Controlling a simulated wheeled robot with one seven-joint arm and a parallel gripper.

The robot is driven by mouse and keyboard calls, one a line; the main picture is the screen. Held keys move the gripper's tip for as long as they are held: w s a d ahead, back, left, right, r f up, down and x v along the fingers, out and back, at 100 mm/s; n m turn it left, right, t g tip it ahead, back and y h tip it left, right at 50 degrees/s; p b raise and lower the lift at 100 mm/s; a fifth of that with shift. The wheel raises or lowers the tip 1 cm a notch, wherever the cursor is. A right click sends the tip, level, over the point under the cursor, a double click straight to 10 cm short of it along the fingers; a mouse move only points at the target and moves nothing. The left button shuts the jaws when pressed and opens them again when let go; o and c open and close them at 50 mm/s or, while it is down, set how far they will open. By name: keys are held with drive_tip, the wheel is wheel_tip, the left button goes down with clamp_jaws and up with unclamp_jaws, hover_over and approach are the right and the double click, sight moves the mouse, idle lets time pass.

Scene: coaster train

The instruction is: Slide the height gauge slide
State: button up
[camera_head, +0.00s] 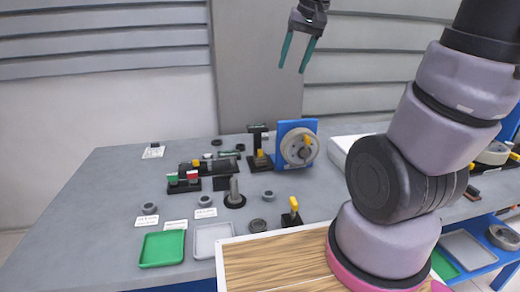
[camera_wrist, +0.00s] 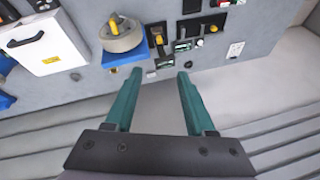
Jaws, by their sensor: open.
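A small upright black post with a dark head and a yellow part at its foot (camera_head: 257,148) stands at the back of the bench, just left of a blue plate with a grey wheel. It looks like the height gauge, but its slide is too small to tell for certain. In the wrist view a black piece with a yellow part (camera_wrist: 158,38) beside the wheel appears to be the same thing. My gripper (camera_head: 292,69) is open and empty, with teal fingers, high above the back of the bench. In the wrist view its fingers (camera_wrist: 160,74) are apart with nothing between them.
The grey wheel (camera_head: 291,150) on its blue plate (camera_head: 311,127) stands right of the post. Black blocks with red and green parts (camera_head: 182,186) lie to the left. A green tray (camera_head: 162,249) and a wooden board (camera_head: 285,262) are in front. The bench's left side is mostly clear.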

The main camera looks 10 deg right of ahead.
drive_tip(key=w+a+f+n+g, duration=0.1)
drive_tip(key=w+a+f+g, duration=0.1)
drive_tip(key=w+f, duration=0.8)
drive_tip(key=n+g+h, duration=0.2)
drive_tip(key=g, duration=0.1)
hover_over(260, 150)
wheel_tip(260, 150, down, 13)
wheel_tip(260, 150, down, 11)
drive_tip(key=shift+r, duration=0.1)
clamp_jaws()
drive_tip(key=shift+r, duration=0.1)
idle(0.3)
